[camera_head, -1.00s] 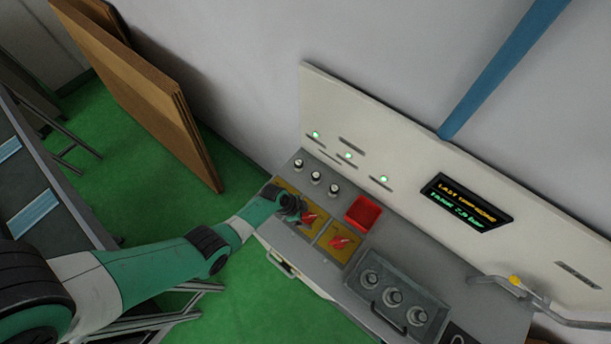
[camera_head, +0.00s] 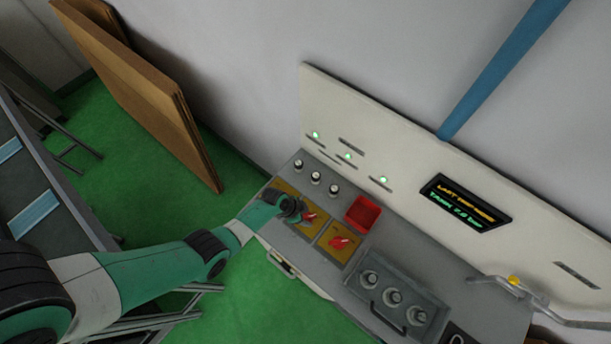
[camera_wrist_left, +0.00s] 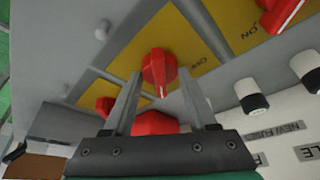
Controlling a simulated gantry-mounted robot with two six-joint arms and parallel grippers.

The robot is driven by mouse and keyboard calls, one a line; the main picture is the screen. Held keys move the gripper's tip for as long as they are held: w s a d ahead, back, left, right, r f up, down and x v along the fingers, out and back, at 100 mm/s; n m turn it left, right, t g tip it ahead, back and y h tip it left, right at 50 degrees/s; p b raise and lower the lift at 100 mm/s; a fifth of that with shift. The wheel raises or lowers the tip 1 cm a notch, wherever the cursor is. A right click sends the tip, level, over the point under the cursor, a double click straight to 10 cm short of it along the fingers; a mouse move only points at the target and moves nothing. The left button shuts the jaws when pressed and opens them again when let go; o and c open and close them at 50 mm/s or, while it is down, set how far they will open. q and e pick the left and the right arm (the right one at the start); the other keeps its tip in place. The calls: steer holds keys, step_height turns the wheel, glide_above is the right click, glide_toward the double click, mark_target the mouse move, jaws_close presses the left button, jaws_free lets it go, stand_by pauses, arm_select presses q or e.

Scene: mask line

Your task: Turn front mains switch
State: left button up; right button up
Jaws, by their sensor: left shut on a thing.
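Red rotary switches sit on yellow plates on the grey console top. My left gripper (camera_head: 303,216) reaches down onto one red switch (camera_head: 310,217) from the left. In the left wrist view, this switch (camera_wrist_left: 158,72) stands between my two fingertips, and they are shut on it. A white line runs along the knob, and an ON mark is printed on the plate to its right. A second red switch (camera_head: 340,242) is to the right of my gripper in the head view. Another red switch (camera_wrist_left: 280,14) shows at the top right of the wrist view. My right gripper is not in view.
Several black and white knobs (camera_head: 316,176) line the console's back left. A grey handled unit (camera_head: 392,297) stands to the right. The upright panel carries green lamps and a display (camera_head: 466,203).

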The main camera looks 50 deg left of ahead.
arm_select(q)
steer(key=n+y, duration=0.1)
steer(key=n, duration=0.2)
steer(key=shift+d+p, duration=0.15)
steer(key=shift+p, duration=0.2)
steer(key=n+y, duration=0.1)
steer(key=n, duration=0.1)
steer(key=shift+n, duration=0.4)
steer(key=n+y, duration=0.1)
steer(key=n, duration=0.2)
steer(key=n+y+b, duration=0.1)
steer(key=n, duration=0.2)
steer(key=shift+d+y, duration=0.2)
steer(key=shift+y, duration=0.1)
steer(key=n+g, duration=0.1)
steer(key=n, duration=0.1)
steer(key=shift+n+y, duration=0.3)
steer(key=shift+n, duration=0.1)
steer(key=shift+n+g+y, duration=0.3)
steer(key=shift+n+g, duration=0.1)
steer(key=shift+n, duration=0.7)
steer(key=o, duration=1.4)
steer(key=shift+w, duration=0.1)
steer(key=shift+c, duration=0.2)
steer(key=shift+r, duration=0.1)
